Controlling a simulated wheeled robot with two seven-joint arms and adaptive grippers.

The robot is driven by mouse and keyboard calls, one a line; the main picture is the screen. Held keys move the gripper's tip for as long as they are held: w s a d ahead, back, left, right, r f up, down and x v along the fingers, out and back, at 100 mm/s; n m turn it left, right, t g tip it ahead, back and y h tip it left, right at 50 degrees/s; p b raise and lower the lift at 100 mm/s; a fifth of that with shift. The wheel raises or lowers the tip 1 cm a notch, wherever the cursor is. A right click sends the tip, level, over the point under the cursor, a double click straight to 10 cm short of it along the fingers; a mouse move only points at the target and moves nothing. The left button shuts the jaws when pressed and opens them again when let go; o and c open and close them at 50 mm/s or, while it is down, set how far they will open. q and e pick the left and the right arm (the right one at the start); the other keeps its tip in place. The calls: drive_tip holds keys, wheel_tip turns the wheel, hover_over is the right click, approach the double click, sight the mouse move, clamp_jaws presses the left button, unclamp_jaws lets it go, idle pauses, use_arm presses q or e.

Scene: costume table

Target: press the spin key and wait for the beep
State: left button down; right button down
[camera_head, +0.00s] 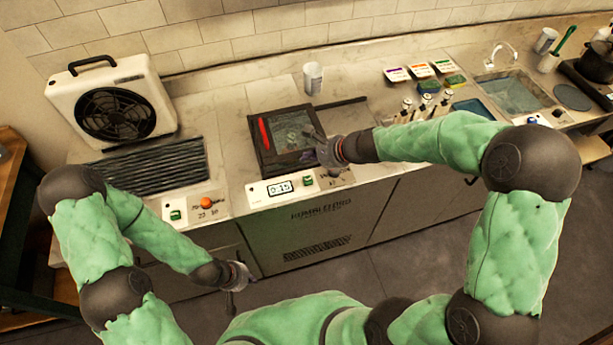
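A white control panel (258,195) on the counter's front edge has a lit display (279,188) that seems to read 0:15. A green key (307,182) sits just right of the display; its label is too small to read. A second green key (175,215) is on the left panel, beside an orange knob (207,202). My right gripper (315,142) is over the right side of a dark-framed basin (262,150), behind the display panel and apart from the keys. My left gripper (233,291) hangs low in front of the cabinet, touching nothing visible. Both grippers' fingers are too small to judge.
A white fan unit (112,103) stands behind a ridged dark rack (150,166) at left. A red-handled tool (265,134) lies at the basin's left side. A cup (313,78) stands behind the basin. Colored cards, small taps and a sink (512,93) are at right.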

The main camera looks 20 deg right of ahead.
drive_tip(key=shift+f, duration=0.2)
drive_tip(key=b, duration=0.7)
hover_over(310, 181)
wheel_tip(310, 181, down, 7)
drive_tip(key=shift+w+f, duration=0.1)
drive_tip(key=shift+f+b, duration=0.45)
drive_tip(key=shift+f, duration=0.25)
idle(0.7)
drive_tip(key=shift+f+b, duration=0.4)
drive_tip(key=shift+b, duration=0.1)
